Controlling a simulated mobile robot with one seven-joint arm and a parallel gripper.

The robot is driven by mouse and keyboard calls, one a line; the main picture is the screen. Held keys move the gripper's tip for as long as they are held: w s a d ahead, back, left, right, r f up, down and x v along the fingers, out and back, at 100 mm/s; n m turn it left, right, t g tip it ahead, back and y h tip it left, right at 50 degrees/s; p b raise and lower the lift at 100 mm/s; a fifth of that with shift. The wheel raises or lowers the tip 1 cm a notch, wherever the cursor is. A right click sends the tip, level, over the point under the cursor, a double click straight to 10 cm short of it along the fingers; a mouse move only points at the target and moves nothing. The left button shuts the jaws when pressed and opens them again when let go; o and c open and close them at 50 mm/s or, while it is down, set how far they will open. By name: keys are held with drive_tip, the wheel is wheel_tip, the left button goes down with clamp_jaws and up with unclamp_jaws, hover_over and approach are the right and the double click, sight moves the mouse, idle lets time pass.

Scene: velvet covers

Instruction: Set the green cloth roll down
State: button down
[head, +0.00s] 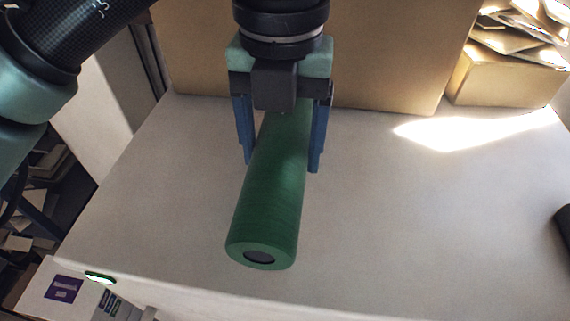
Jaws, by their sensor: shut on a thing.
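The green cloth roll (269,200) is a long cylinder with a dark hole in its near end. It points toward the camera, its near end lower in the picture and a little to the left. My gripper (281,168) comes down from above with one blue finger on each side of the roll, shut on it around its farther part. The roll's far end is partly hidden behind the gripper. Under it is the pale table (420,220). I cannot tell whether the roll touches the table or hangs just above it.
A large cardboard box (400,55) stands behind the gripper at the table's back. Another box with papers (510,75) is at the back right. A dark object (564,228) shows at the right edge. The table is clear on both sides of the roll.

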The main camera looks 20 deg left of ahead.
sight(281, 132)
drive_tip(key=shift+f+p, duration=0.3)
drive_tip(key=shift+f, duration=1.75)
drive_tip(key=shift+f, duration=0.1)
unclamp_jaws()
drive_tip(key=shift+f, duration=0.1)
wheel_tip(281, 132, up, 12)
drive_tip(key=shift+r+b, duration=0.2)
drive_tip(key=shift+b, duration=0.45)
drive_tip(key=shift+s, duration=0.1)
